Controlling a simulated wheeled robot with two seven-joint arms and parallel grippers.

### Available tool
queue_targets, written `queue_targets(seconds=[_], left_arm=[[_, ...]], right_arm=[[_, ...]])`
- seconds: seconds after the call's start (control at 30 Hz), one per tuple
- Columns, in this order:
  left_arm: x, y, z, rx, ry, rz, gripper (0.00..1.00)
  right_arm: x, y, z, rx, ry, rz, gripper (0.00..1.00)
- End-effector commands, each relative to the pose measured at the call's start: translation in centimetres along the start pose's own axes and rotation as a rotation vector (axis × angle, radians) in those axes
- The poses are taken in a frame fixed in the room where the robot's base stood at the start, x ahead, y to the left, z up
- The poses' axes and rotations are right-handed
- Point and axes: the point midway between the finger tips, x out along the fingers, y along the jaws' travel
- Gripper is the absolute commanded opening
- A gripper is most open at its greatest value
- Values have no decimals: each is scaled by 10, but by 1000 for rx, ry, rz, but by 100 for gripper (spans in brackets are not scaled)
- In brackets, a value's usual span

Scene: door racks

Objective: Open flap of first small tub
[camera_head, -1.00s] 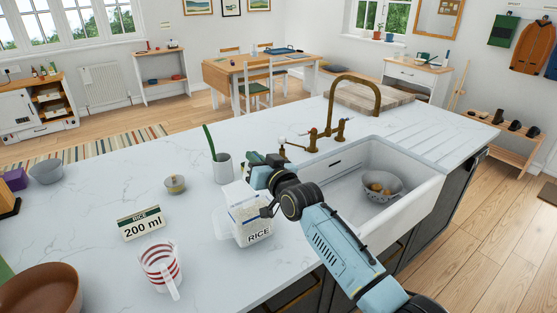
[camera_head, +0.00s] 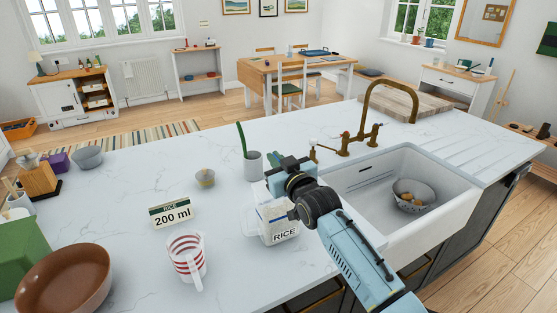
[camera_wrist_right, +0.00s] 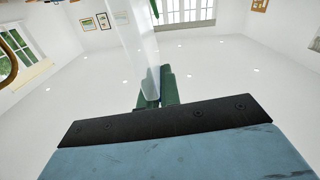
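The small clear tub labelled RICE (camera_head: 284,238) stands upright on the white counter, left of the sink. White rice shows through its wall. A pale translucent part (camera_head: 247,217) sticks out at its left side. My right gripper (camera_head: 275,165) is over the tub's top and hides most of the lid and flap. In the right wrist view, its green fingers (camera_wrist_right: 158,90) are close together beside a tall translucent piece (camera_wrist_right: 143,55), perhaps part of the tub. Whether they are shut on it is unclear. My left gripper is out of view.
A RICE 200 ml card (camera_head: 171,212), a red-striped measuring jug (camera_head: 187,256) and a small pot (camera_head: 205,178) stand left of the tub. The brass tap (camera_head: 375,110) and sink (camera_head: 440,215) are right.

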Motion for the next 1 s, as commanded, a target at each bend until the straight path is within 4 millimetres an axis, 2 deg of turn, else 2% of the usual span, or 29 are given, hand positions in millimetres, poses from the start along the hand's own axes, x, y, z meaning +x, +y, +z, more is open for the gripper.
queue_targets(seconds=[0.17,0.2,0.33,0.73,1.0], left_arm=[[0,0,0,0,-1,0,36],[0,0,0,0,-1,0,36],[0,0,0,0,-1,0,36],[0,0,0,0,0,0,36],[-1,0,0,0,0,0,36]], right_arm=[[0,-1,1,2,-2,-1,0],[0,-1,1,2,-2,-1,10],[0,0,1,2,-1,-1,27],[-4,0,0,2,0,0,27],[-35,0,1,3,0,0,27]])
